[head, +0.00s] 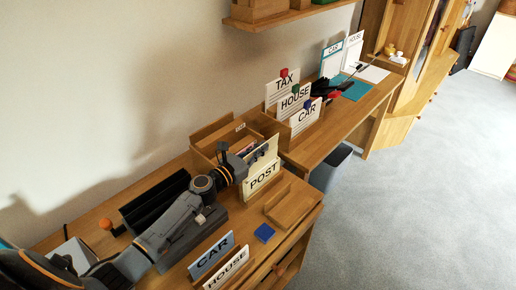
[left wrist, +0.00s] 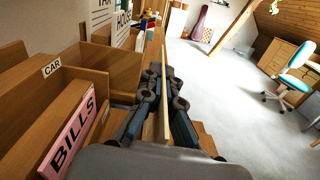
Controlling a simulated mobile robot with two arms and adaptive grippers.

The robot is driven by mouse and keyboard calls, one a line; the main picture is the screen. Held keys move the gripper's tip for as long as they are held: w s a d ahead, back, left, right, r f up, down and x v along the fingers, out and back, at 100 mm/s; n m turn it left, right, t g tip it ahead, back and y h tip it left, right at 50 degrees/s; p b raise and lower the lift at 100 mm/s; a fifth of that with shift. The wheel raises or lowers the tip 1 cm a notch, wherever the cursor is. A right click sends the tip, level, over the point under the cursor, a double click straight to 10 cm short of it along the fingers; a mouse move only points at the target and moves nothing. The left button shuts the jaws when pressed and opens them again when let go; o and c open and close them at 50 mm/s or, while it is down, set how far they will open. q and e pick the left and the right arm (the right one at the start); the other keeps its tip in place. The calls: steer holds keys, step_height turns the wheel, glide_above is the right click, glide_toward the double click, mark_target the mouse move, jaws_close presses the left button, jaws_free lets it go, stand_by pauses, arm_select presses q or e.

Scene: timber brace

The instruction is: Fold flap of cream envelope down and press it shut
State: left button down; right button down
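A cream envelope (head: 263,155) stands upright behind the cream POST card (head: 263,180) on the near desk. Part of it is hidden by my left gripper and the card, and I cannot make out its flap. My left gripper (head: 240,162) is at the left side of the envelope. In the left wrist view its fingers (left wrist: 164,80) lie close on both sides of a thin tan sheet seen edge-on, which looks like the envelope. The fingers look shut on it. My right gripper is not in view.
A wooden box with a CAR label (left wrist: 52,67) and a pink BILLS card (left wrist: 72,138) stand close by. CAR (head: 211,256) and HOUSE (head: 226,270) cards stand in front.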

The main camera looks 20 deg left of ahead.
arm_select(q)
steer(key=shift+s+d+f+m+b, duration=0.1)
steer(key=shift+d+m+b, duration=0.2)
steer(key=shift+m, duration=0.65)
steer(key=shift+s+d+f+m+b, duration=0.15)
steer(key=shift+d+m, duration=0.25)
steer(key=shift+m, duration=0.55)
steer(key=c, duration=1.6)
jaws_free()
steer(key=v, duration=1.2)
